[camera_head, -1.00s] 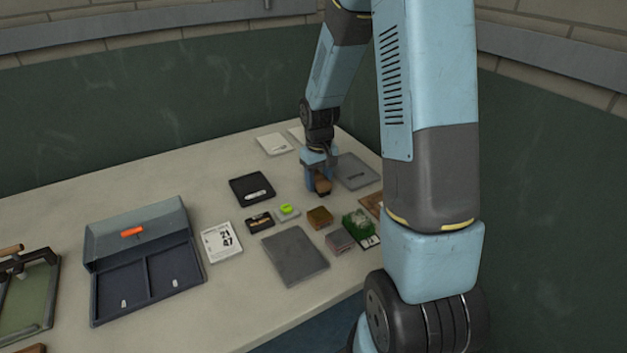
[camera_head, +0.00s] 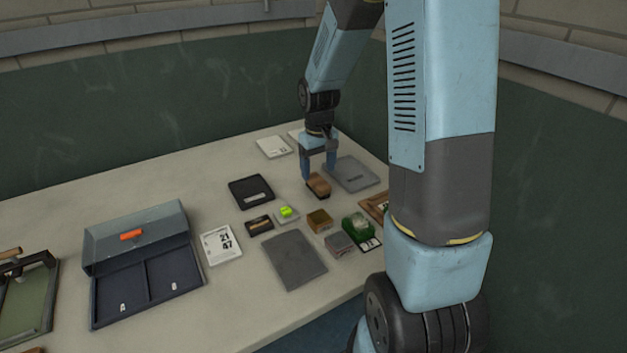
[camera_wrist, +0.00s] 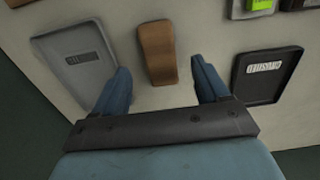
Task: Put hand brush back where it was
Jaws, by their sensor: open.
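The hand brush (camera_head: 318,186), a brown wooden block with a waisted shape, lies on the bench between a black tray (camera_head: 251,191) and a grey tray (camera_head: 351,174). In the wrist view the brush (camera_wrist: 157,52) lies just beyond the fingertips, between their lines, touching neither finger that I can see. My gripper (camera_head: 318,172) points down, open and empty, just above and behind the brush. In the wrist view its blue fingers (camera_wrist: 161,72) stand wide apart. The brush's underside is hidden.
Near the brush stand a brown block (camera_head: 319,220), a lime-green item (camera_head: 286,212), a green item (camera_head: 357,226) and a grey mat (camera_head: 293,259). A blue-grey case (camera_head: 145,250) stands left. Bare bench lies left of the black tray.

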